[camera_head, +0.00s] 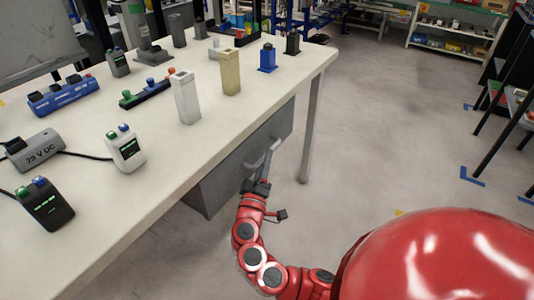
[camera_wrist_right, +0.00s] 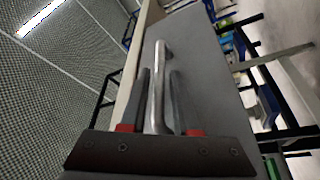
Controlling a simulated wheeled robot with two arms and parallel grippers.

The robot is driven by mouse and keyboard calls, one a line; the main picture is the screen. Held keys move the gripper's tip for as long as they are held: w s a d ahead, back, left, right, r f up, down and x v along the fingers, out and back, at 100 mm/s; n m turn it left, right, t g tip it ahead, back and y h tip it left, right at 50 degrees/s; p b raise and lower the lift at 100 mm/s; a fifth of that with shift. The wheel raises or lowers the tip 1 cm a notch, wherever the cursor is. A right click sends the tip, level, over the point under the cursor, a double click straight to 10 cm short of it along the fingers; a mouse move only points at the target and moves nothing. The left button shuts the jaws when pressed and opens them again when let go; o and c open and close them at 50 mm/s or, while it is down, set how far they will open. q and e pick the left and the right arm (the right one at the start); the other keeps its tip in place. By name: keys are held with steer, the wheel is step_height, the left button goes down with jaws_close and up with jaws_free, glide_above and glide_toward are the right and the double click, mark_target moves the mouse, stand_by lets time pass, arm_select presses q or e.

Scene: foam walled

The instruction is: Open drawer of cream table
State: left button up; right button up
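The cream table (camera_head: 150,190) fills the left of the head view. A grey drawer unit (camera_head: 222,188) hangs under its right edge, and no gap shows at the drawer front. A pale metal bar handle (camera_wrist_right: 158,85) stands out from the grey drawer front (camera_wrist_right: 205,75) in the right wrist view. My right gripper (camera_head: 267,160) is at the drawer front in the head view. In the wrist view its two fingers (camera_wrist_right: 160,80) stand on either side of the handle, with narrow gaps beside the bar. My left gripper is not in view.
Several small devices, such as a beige block (camera_head: 230,73) and a blue power strip (camera_head: 63,95), stand on the tabletop. A table leg (camera_head: 311,125) stands just right of the drawer. The grey floor (camera_head: 400,130) to the right is clear. Shelving (camera_head: 458,30) stands far off.

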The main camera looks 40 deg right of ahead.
steer(key=shift+x, duration=1.3)
jaws_close()
stand_by(0.5)
